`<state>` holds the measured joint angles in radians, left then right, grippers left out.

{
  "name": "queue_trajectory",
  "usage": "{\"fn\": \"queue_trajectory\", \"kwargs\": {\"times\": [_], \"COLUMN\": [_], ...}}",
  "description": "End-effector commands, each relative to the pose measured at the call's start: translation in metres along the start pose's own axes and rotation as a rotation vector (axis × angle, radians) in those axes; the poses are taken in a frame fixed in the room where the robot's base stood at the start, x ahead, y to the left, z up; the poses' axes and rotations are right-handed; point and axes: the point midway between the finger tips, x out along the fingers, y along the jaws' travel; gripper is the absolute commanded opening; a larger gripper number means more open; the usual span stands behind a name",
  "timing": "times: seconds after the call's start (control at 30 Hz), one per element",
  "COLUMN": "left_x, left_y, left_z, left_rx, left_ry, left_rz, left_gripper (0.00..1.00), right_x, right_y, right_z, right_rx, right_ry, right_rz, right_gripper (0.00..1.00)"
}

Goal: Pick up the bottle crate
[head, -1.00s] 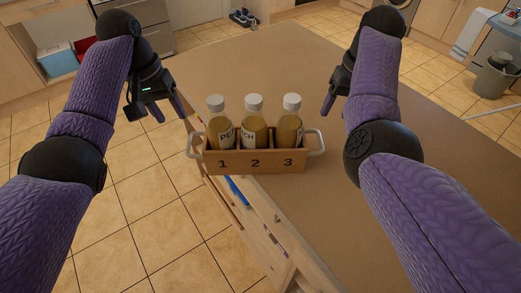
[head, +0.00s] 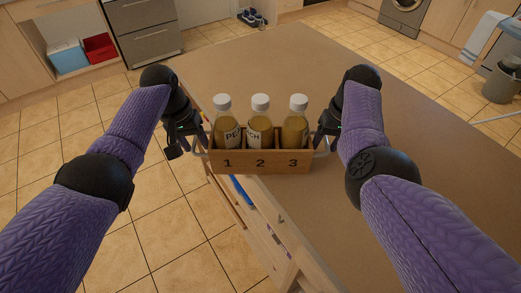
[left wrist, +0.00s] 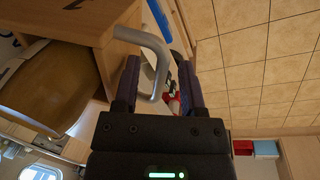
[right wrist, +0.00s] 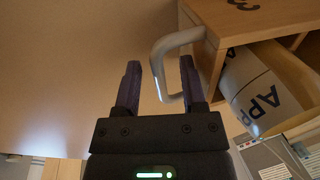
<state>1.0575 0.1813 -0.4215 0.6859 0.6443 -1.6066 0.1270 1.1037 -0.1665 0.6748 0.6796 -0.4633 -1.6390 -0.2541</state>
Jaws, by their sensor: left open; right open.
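The wooden bottle crate (head: 260,162) stands on the counter, numbered 1, 2, 3, with three white-capped bottles (head: 261,130) upright in it. A grey handle sticks out at each end. My left gripper (head: 190,143) is at the crate's left end; in the left wrist view its open fingers (left wrist: 158,85) straddle the left handle (left wrist: 152,50). My right gripper (head: 325,140) is at the right end; in the right wrist view its open fingers (right wrist: 160,82) straddle the right handle (right wrist: 168,55). I cannot tell whether the fingers touch the handles.
The counter (head: 420,170) is clear behind and to the right of the crate. Its front edge runs below the crate, above a drawer unit. A blue bin (head: 68,57) and a red bin (head: 100,48) sit on a shelf far left.

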Motion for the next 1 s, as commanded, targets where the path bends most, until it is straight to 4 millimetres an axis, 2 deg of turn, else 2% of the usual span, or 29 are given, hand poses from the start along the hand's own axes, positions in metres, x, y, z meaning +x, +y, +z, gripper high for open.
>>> {"fn": "queue_trajectory", "kwargs": {"times": [0.03,0.2,0.3,1.0], "left_x": [-0.0001,-0.0003,-0.0003,-0.0007], "left_y": [0.0000,-0.0001,-0.0001,-0.0005], "left_z": [0.0000,-0.0001,-0.0001,-0.0002], "left_rx": [0.000,0.000,0.000,-0.001], "left_ry": [0.000,0.000,0.000,0.001], "left_rz": [0.000,0.000,0.000,-0.001], "left_gripper": [0.53,0.17,0.00,0.00], "right_x": [-0.0001,-0.0002,-0.0002,-0.0005], "right_y": [0.0001,0.0000,0.0000,0.0004], "right_z": [0.0000,0.0000,0.0000,-0.0001], "right_rx": [0.000,0.000,0.000,0.000], "right_ry": [0.000,0.000,0.000,0.000], "right_rz": [0.000,0.000,0.000,0.001], "right_gripper": [0.53,0.17,0.00,0.00]}}
